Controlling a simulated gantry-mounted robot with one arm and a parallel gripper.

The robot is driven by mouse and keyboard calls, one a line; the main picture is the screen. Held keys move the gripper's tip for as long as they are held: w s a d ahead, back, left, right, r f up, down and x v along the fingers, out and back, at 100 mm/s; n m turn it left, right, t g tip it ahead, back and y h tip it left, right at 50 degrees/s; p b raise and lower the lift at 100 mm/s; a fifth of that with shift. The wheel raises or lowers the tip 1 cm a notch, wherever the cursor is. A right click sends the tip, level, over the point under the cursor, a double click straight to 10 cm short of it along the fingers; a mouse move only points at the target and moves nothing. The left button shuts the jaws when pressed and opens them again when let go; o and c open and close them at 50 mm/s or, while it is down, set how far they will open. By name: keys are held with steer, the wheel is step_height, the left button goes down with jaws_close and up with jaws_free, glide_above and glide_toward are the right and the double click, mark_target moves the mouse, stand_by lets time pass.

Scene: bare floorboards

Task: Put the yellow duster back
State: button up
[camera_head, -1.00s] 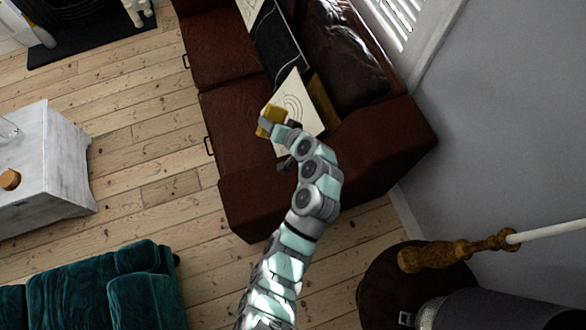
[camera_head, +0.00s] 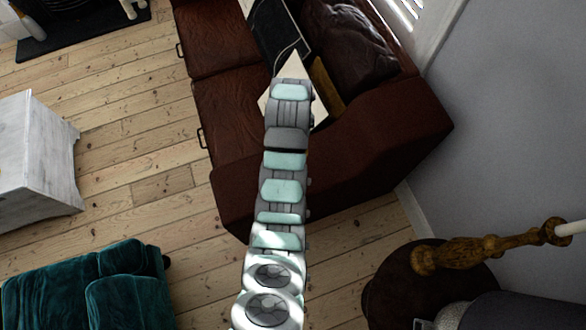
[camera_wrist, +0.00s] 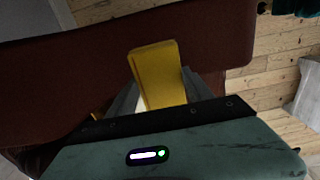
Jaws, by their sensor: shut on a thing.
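The yellow duster (camera_wrist: 157,75) is a flat yellow block in the wrist view. My gripper (camera_wrist: 160,98) is shut on it, with a grey finger on each side and the duster's far end standing out past them. The brown of the leather sofa (camera_wrist: 60,70) shows behind the duster in that view.
A pale cushion (camera_head: 291,68) and a dark cushion (camera_head: 275,35) lie on the sofa, partly behind my arm. A white table (camera_head: 35,150) and a teal seat (camera_head: 95,285) stand to the left. A dark round stand (camera_head: 385,290) is at lower right. Floorboards between are clear.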

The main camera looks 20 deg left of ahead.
step_height(320, 180, down, 16)
steer(key=shift+s+f+b, duration=0.1)
steer(key=shift+f+b, duration=0.15)
steer(key=shift+b, duration=0.5)
step_height(320, 180, down, 2)
steer(key=shift+f+b, duration=0.1)
steer(key=shift+b, duration=0.25)
steer(key=shift+f, duration=0.45)
steer(key=o, duration=1.2)
steer(key=shift+r, duration=0.1)
